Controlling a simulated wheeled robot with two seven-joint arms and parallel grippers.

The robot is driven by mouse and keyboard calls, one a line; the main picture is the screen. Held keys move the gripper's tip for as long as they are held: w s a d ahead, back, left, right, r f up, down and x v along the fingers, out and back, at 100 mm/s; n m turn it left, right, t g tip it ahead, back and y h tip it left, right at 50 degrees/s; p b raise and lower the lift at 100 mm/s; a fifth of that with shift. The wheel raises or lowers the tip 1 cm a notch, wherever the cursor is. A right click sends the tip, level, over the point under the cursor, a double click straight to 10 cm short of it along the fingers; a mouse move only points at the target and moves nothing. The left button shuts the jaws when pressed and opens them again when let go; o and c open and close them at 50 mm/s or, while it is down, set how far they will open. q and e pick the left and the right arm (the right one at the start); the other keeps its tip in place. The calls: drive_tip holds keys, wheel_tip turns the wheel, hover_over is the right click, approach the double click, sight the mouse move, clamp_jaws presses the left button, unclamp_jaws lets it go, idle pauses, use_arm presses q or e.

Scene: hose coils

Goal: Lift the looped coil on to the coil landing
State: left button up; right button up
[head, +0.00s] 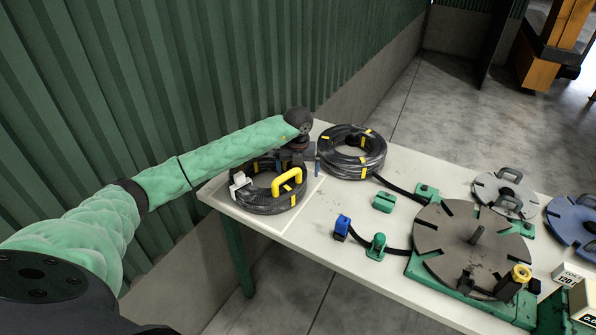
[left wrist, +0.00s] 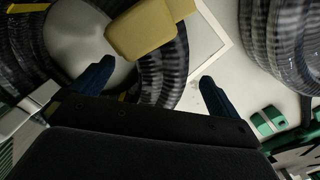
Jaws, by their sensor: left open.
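A black ribbed hose coil (head: 262,203) with yellow bands and a yellow loop handle (head: 287,181) lies flat at the table's left end. It lies inside a pale outlined square (head: 310,187), seemingly the coil landing; a corner of the outline shows in the left wrist view (left wrist: 221,45). My left gripper (head: 300,160) is over the coil's far side. In the left wrist view my left gripper (left wrist: 155,87) is open, its dark blue fingers apart and empty. The yellow handle (left wrist: 142,32) appears beyond the fingertips, not between them. My right gripper is out of view.
A blue block (head: 342,226), green clamps (head: 384,202) and a white fitting (head: 239,182) stand nearby. A green corrugated wall (head: 150,80) rises behind the arm.

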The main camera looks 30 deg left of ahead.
use_arm(q)
drive_tip(key=shift+s+r+p, duration=0.1)
drive_tip(key=shift+r+p, duration=0.65)
drive_tip(key=shift+r, duration=1.8)
